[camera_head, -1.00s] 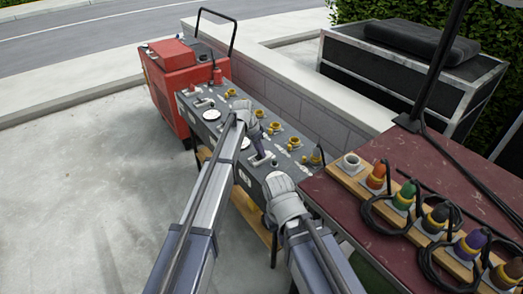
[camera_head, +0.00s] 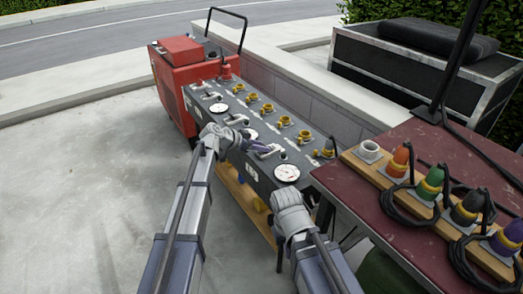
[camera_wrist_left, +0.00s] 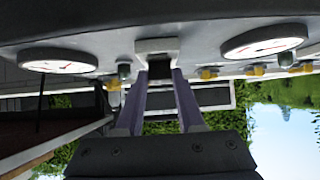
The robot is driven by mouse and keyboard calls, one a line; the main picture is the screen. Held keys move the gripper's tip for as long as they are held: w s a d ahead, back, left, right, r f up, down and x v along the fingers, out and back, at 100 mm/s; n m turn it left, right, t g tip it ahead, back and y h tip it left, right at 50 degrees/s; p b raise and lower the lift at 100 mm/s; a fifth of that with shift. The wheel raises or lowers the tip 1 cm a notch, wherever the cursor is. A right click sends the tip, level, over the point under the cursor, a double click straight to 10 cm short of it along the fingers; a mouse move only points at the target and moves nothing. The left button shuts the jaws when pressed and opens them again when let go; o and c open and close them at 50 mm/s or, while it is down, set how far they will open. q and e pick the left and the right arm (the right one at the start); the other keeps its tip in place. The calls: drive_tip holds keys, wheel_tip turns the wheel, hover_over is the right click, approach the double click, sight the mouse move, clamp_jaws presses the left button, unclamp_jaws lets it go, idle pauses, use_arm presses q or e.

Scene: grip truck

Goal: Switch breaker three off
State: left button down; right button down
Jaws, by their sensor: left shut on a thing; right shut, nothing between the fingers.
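The long grey breaker panel (camera_head: 264,180) has a row of round white gauges and lever handles on top. My left gripper (camera_head: 268,151) reaches over the panel's near end with its purple fingers pointing right. It is shut on a grey breaker handle (camera_wrist_left: 157,46), which stands between two gauges in the left wrist view; the gripper fingers (camera_wrist_left: 160,85) lie on both sides of it. The handle is largely hidden by the fingers in the head view. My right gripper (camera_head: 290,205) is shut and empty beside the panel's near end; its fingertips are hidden.
Several yellow connectors (camera_head: 267,109) line the panel's far side, beside a low block wall (camera_head: 300,98). A red generator (camera_head: 180,80) stands at the panel's far end. A dark red table (camera_head: 365,205) with coloured cable plugs is close on the right. The pavement at left is clear.

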idle(0.3)
use_arm(q)
drive_tip(key=c, duration=0.5)
unclamp_jaws()
drive_tip(key=p+v, duration=0.4)
drive_tip(key=v, duration=0.3)
drive_tip(key=shift+s+a+r, duration=0.15)
drive_tip(key=shift+s+a, duration=0.1)
drive_tip(key=shift+a, duration=0.05)
